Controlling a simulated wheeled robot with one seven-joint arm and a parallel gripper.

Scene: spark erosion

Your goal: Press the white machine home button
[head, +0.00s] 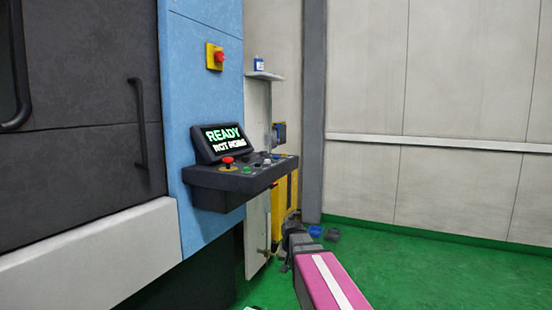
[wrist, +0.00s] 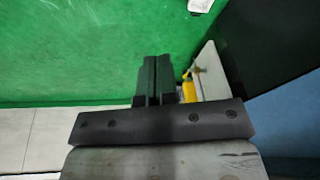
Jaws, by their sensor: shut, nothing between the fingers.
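The control console (head: 222,184) juts from the blue machine front in the head view. Its screen (head: 224,143) reads "READY" and what looks like "NOT HOMED". A small white button (head: 267,161) shows on the console top, right of a green button (head: 247,169) and a red mushroom button (head: 228,162). My gripper (head: 292,228) is in front of and below the console's right end, apart from the buttons. In the wrist view my gripper (wrist: 152,72) has its two dark fingers together, with nothing between them. The console buttons are not visible in the wrist view.
A red stop button on a yellow plate (head: 215,57) is above the screen. A small shelf (head: 265,76) holds a bottle. A yellow item (wrist: 188,88) and a pale panel edge (wrist: 207,65) are beside my fingers. Green floor (head: 420,270) is open to the right.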

